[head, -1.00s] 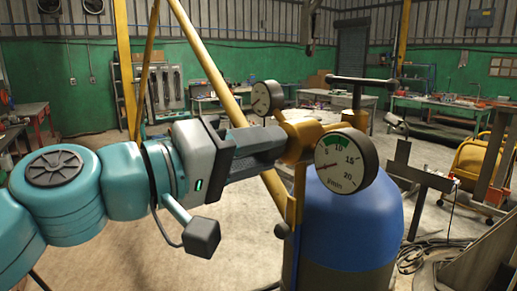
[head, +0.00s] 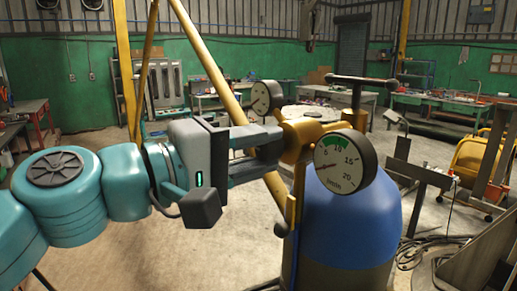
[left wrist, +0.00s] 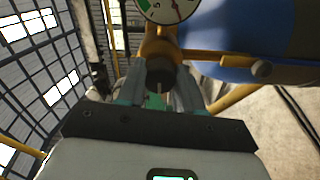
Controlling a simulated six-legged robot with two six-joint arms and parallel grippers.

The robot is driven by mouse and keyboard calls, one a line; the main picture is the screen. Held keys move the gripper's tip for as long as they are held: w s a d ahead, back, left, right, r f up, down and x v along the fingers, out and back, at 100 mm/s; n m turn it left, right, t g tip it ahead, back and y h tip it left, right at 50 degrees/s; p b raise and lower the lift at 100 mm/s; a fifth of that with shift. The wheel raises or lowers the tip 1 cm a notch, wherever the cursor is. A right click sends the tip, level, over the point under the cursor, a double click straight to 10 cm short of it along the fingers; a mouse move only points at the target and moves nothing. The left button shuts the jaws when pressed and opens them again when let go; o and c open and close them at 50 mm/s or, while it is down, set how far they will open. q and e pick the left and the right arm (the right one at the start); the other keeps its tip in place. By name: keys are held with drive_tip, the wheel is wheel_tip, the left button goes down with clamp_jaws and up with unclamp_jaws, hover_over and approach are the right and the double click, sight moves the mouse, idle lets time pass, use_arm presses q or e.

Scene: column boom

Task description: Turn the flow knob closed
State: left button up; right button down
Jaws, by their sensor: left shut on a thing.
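The flow knob (left wrist: 160,71) is a dark round knob on the brass regulator (head: 305,140), facing left toward my arm. My left gripper (head: 275,142) reaches in from the left, and its fingers are shut on the knob. In the left wrist view the two fingers (left wrist: 160,85) sit on either side of the knob. In the head view the fingers hide most of the knob. A flow gauge (head: 345,162) marked in l/min faces me, its needle at the low left of the scale. A second gauge (head: 266,97) stands behind the fingers. My right gripper is not in view.
A yellow pole (head: 215,75) slants behind my gripper. A metal stand (head: 405,180) is right of the cylinder. Floor at the left is clear.

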use_arm(q)
drive_tip(key=o, duration=1)
drive_tip(key=shift+o, duration=0.2)
drive_tip(key=shift+s+a, duration=0.2)
drive_tip(key=shift+a, duration=0.2)
drive_tip(key=b+v, duration=0.3)
drive_tip(key=v, duration=1.2)
drive_tip(key=shift+s+a, duration=0.1)
drive_tip(key=shift+s, duration=0.05)
